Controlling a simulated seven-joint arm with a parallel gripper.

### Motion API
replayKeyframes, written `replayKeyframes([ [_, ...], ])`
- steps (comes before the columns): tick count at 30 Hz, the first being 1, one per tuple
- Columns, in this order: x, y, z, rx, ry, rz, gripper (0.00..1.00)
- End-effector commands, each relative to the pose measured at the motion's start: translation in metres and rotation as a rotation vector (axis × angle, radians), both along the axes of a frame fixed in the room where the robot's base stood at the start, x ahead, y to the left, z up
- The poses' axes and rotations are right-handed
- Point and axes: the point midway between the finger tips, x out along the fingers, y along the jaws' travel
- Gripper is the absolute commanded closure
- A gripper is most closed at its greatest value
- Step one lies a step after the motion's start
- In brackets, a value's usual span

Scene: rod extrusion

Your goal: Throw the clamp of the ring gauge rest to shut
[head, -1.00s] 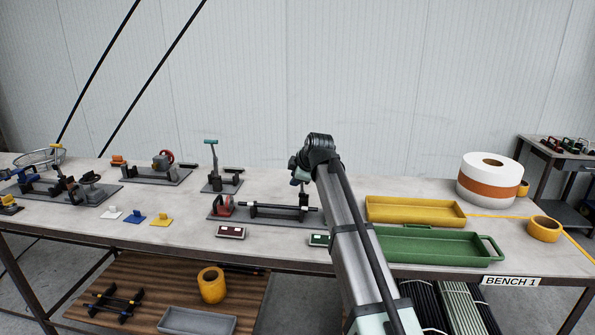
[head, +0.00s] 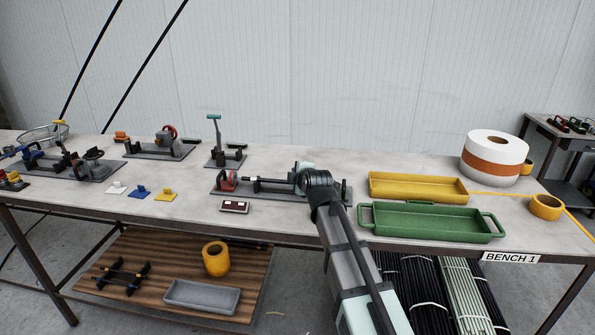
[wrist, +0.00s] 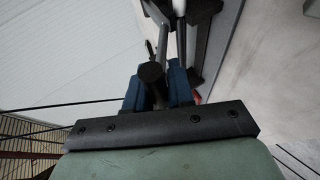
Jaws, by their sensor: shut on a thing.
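The rest with a red ring (head: 227,180) stands on a long grey base (head: 262,194) at mid-bench in the head view. A dark rod with a pale part (head: 270,180) lies along it. My wrist is low over its right end and hides the clamp there. In the wrist view, the blue fingers of my gripper (wrist: 155,90) are shut on a dark round handle (wrist: 152,73). A thin grey lever (wrist: 161,42) runs from the handle toward the top. In the head view my arm hides the fingertips, and I cannot tell whether the clamp is fully down.
A teal-handled clamp (head: 214,130) stands upright behind to the left. A red-and-white box (head: 235,207) lies in front of the rest. Green (head: 430,222) and yellow (head: 415,187) trays lie close to the right. More fixtures fill the left bench.

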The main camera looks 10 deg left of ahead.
Motion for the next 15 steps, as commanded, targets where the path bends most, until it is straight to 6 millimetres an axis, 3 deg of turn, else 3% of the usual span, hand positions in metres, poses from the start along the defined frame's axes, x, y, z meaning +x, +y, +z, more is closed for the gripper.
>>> replayKeyframes([
  [15,-0.0027,0.0003,-0.0091,0.0,0.004,0.0,1.0],
])
